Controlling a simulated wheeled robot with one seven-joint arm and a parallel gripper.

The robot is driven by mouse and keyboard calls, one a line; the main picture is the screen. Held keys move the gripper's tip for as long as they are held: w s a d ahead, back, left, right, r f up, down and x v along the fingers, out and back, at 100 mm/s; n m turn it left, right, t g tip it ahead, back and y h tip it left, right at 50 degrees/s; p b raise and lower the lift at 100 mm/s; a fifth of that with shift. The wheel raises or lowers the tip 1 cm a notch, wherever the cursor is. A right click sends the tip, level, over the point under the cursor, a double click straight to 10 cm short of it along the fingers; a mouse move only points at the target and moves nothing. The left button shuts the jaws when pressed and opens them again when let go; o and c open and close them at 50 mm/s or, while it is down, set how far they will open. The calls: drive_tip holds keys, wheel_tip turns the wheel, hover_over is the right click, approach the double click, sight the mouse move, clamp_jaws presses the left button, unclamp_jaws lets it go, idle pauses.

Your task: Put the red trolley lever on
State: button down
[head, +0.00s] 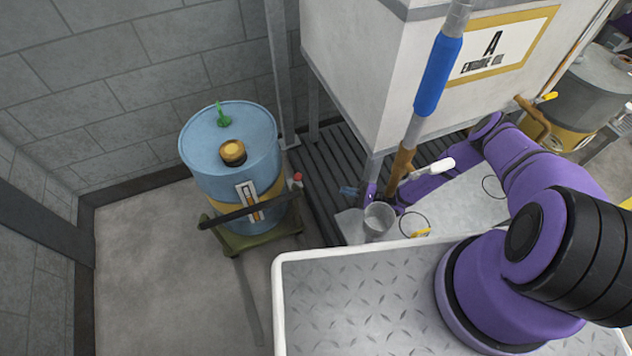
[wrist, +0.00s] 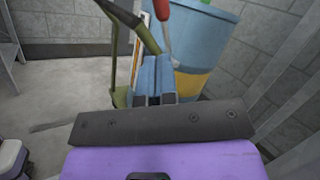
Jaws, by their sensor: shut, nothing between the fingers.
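The red trolley lever (head: 297,178) shows as a small red tip at the right side of the drum trolley (head: 232,243) in the head view. In the wrist view the lever's red grip (wrist: 162,9) is at the top centre, with a thin grey shaft running down from it. My gripper (head: 347,191) is to the right of the lever in the head view, apart from it. Its blue fingers (wrist: 153,75) are shut together and empty in the wrist view, pointing toward the lever.
A blue drum (head: 230,165) with a yellow band stands on the trolley, behind its dark handle bar (head: 247,210). A white engine oil tank (head: 362,75) stands to the right. A clear cup (head: 379,221) is near my gripper. The floor (head: 150,265) left of the trolley is clear.

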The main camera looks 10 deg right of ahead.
approach(296, 178)
drive_tip(key=w+a, duration=0.1)
drive_tip(key=a, duration=0.2)
drive_tip(key=w+a, duration=0.1)
drive_tip(key=a, duration=0.1)
drive_tip(key=shift+w, duration=0.35)
drive_tip(key=shift+a, duration=0.1)
drive_tip(key=shift+w, duration=0.15)
